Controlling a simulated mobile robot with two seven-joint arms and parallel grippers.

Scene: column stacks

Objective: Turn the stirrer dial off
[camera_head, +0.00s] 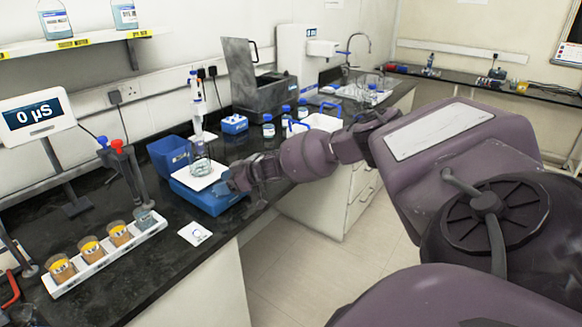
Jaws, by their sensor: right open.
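The stirrer (201,200) is a low blue box with a white top plate, standing near the front edge of the black bench. A glass beaker (202,168) stands on its plate, under a white upright probe. My right gripper (228,187) reaches in from the right and is at the stirrer's right front side. It is open, but its fingers are small and dark here. I cannot tell whether they touch the dial. The dial itself is not clearly visible. My left gripper is not in view.
A white rack (107,256) with amber-filled jars stands at the front left, below a display (37,112) reading 0 µS. A white card (195,233) lies before the stirrer. Blue-capped bottles (268,128) and a grey bath (262,94) stand behind my arm.

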